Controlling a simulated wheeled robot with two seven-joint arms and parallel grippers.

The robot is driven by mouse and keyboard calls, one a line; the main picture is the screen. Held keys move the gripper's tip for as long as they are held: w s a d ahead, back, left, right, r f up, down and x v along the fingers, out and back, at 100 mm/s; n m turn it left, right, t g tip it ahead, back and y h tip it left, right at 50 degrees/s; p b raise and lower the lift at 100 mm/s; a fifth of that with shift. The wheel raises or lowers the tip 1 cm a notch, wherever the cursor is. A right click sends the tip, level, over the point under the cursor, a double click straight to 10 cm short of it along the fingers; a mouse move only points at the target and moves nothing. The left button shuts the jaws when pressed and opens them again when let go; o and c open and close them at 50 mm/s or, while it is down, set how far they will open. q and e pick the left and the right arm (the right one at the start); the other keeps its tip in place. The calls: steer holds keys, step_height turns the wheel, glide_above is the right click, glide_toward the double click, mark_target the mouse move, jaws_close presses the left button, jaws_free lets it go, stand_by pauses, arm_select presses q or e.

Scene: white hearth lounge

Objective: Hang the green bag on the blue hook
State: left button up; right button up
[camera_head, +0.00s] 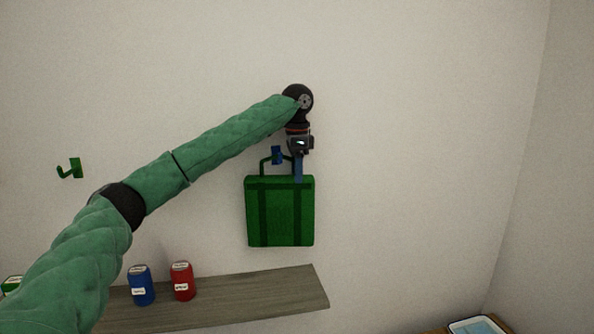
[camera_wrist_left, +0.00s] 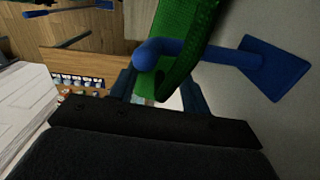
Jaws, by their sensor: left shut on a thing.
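The green bag (camera_head: 280,215) hangs upright against the wall in the head view, with its handle up by the blue hook (camera_head: 277,155). My left gripper (camera_head: 298,170) points down at the bag's top, just right of the hook, and is shut on the bag's handle. In the left wrist view, the blue hook (camera_wrist_left: 215,53) crosses in front of the green bag (camera_wrist_left: 182,25), close to the left gripper's fingers (camera_wrist_left: 160,90). I cannot tell whether the handle rests on the hook. My right gripper is not in view.
A green hook (camera_head: 72,168) is on the wall at the left. Below, a wooden shelf (camera_head: 255,293) holds a blue can (camera_head: 141,285) and a red can (camera_head: 182,281). The wall right of the bag is clear. A tablet-like object (camera_head: 477,325) lies at the bottom right.

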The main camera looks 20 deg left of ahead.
arm_select(q)
steer(key=o, duration=1.4)
